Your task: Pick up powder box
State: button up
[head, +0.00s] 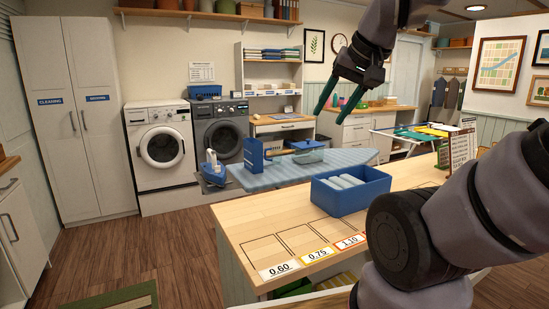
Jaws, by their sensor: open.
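A blue upright box (253,155), which looks like the powder box, stands on the light-blue ironing board (300,172) near its left end. Its print is too small to read. My gripper (330,115) hangs in the air to the right of the box and higher in the picture. Its two dark green fingers point down and left, apart and empty. It touches nothing.
A wooden counter (235,217) with price labels fills the near middle and holds a blue bin (350,193) of pale rolls. An iron (212,165) and a blue-grey basket (307,152) flank the box. Washing machines (160,145) stand behind.

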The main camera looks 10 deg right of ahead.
aim_at(253, 148)
jog(key=u, duration=2.2)
jog(key=i+j+u, duration=0.2)
jog(key=u, duration=0.15)
jog(key=i+u, duration=0.35)
jog(key=i+l+z, duration=0.1)
jog(key=z, duration=0.3)
jog(key=i+z, duration=0.5)
jog(key=z, duration=0.3)
jog(key=i+j+z, duration=0.15)
jog(key=z, duration=0.25)
jog(key=i+l+z, duration=0.1)
jog(key=i+z, duration=0.25)
jog(key=i+j+z, duration=0.1)
jog(key=i+z, duration=0.3)
jog(key=i, duration=0.2)
jog(key=i+u, duration=0.1)
jog(key=i, duration=0.55)
jog(key=i+l+u, duration=0.1)
jog(key=i, duration=0.5)
jog(key=i+l+u, duration=0.1)
jog(key=i, duration=0.55)
jog(key=i+z, duration=0.25)
jog(key=z, duration=0.15)
jog(key=i+j+z, duration=0.1)
jog(key=z, duration=0.25)
jog(key=i+j+z, duration=0.25)
jog(key=z, duration=0.15)
jog(key=i, duration=0.1)
